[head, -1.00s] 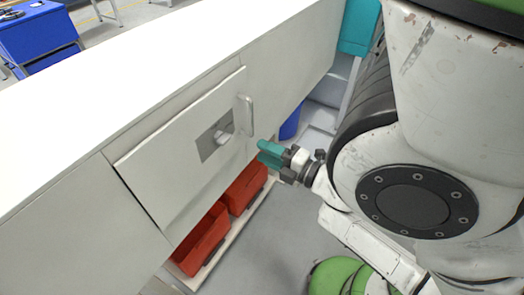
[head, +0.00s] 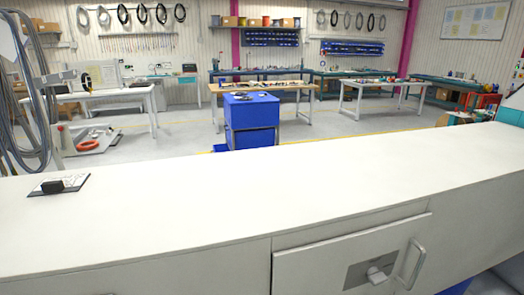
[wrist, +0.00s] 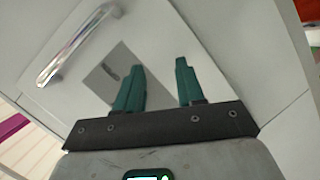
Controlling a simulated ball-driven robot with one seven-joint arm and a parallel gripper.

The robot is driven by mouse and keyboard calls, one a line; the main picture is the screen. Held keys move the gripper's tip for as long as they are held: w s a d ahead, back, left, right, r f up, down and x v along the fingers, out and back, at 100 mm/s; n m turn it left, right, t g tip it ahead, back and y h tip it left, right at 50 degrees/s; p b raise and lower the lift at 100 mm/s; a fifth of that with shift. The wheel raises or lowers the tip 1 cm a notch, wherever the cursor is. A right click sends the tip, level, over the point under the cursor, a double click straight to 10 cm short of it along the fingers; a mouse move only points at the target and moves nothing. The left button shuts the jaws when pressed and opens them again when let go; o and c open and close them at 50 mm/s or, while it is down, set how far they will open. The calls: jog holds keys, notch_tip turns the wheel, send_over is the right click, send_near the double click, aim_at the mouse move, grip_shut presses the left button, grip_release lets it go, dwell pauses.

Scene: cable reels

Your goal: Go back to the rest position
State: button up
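My gripper (wrist: 160,85) shows in the wrist view with its two teal fingers apart and nothing between them. It faces a pale cabinet door (wrist: 185,45) with a grey latch plate (wrist: 105,80) and a shiny bar handle (wrist: 75,45). The fingers look apart from the handle. The door stands slightly proud of the front. My gripper and arm are out of the head view.
A long white counter (head: 200,215) crosses the head view, mostly bare. A small black object on a card (head: 55,187) lies at its left end. Behind stand a blue cabinet (head: 250,115) and several workbenches. Cables (head: 30,110) hang at the left.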

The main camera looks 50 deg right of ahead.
jog(key=w+a+f+m+g+y, duration=0.2)
jog(key=w+a+f+g+y, duration=0.15)
jog(key=a, duration=0.45)
jog(key=w+a+f+m+g+y, duration=0.25)
jog(key=a+f+y, duration=0.2)
jog(key=a, duration=0.25)
jog(key=s+a+f+g+y, duration=0.1)
jog(key=s+a+g+y, duration=0.1)
jog(key=a, duration=0.6)
jog(key=shift+s+a+g, duration=0.3)
jog(key=shift+g, duration=0.3)
jog(key=shift+n, duration=0.25)
jog(key=shift+c, duration=0.3)
